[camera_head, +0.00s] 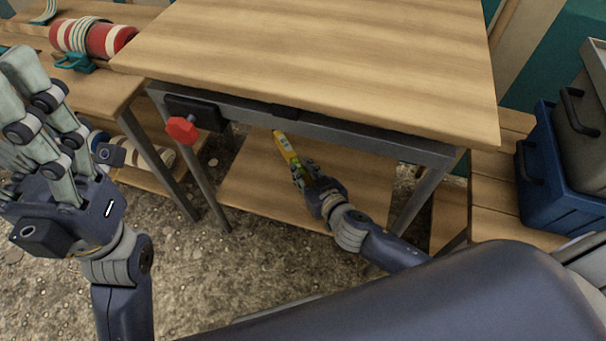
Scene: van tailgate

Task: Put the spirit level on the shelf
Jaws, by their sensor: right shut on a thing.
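The yellow spirit level (285,147) is in my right gripper (299,172), under the tabletop of the workbench. Its far end points up and left in the picture, and its near end is hidden by the gripper's fingers. The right gripper is shut on it. The wooden lower shelf (250,190) of the workbench lies beneath the gripper and level; I cannot tell whether the level touches it. My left gripper (35,95) is raised at the left of the picture, large and close, with its fingers apart and nothing between them.
The wooden workbench top (320,50) overhangs the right hand. A red knob (181,130) sticks out from the bench's front frame. Metal legs (413,205) flank the shelf. A red roll (95,38) lies on the left bench, and a blue crate (545,175) stands at right.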

